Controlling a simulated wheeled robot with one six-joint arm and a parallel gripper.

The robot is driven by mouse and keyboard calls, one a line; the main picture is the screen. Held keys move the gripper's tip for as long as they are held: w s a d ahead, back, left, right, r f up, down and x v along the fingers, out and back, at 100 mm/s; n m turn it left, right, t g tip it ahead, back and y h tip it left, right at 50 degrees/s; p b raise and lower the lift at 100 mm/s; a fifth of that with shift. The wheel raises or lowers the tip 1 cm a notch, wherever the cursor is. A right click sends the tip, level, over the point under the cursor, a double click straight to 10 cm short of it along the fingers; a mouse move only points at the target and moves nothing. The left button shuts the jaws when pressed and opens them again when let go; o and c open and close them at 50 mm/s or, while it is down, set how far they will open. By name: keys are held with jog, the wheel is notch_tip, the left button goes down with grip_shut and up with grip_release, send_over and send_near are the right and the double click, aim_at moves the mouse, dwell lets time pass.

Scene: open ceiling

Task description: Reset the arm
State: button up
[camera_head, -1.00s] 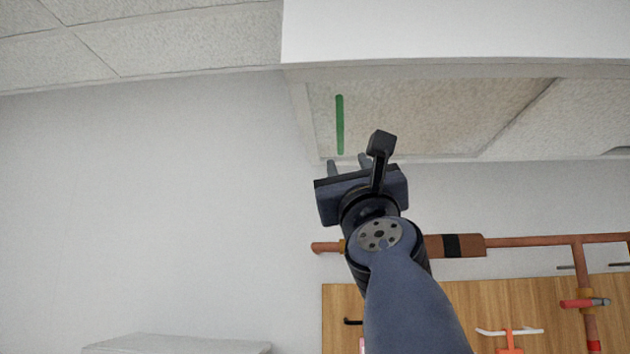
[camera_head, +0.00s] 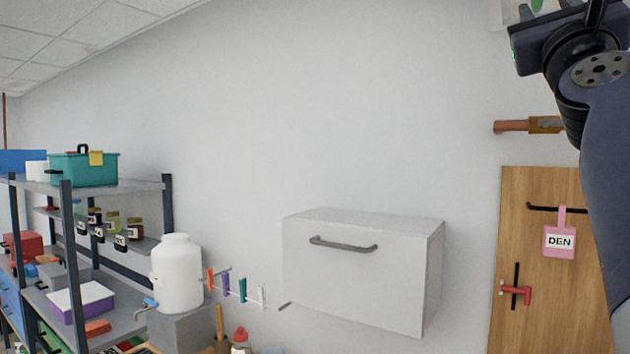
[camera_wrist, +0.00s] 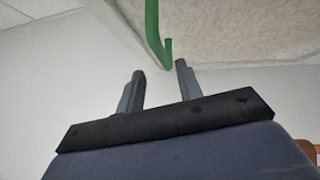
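My arm reaches up along the right edge of the head view, and its end is cut off by the top edge there. In the wrist view my gripper (camera_wrist: 160,85) has its two fingers apart with nothing between them. A green rod with a hooked end (camera_wrist: 153,35) hangs above and beyond the fingertips in the wrist view, apart from them. Only a scrap of green shows near the top edge of the head view.
A white wall cabinet (camera_head: 350,275) with a grey handle is at centre. A wooden tool board (camera_head: 540,310) is at right, below a copper pipe (camera_head: 512,126). A shelf rack (camera_head: 135,186) and white water jug (camera_head: 178,275) stand at left. The upper middle wall is bare.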

jog(key=p+x, duration=0.3)
jog(key=x, duration=0.2)
jog(key=shift+w+r, duration=0.1)
jog(key=shift+r, duration=0.05)
jog(key=shift+s+d, duration=0.3)
jog(key=shift+s, duration=0.15)
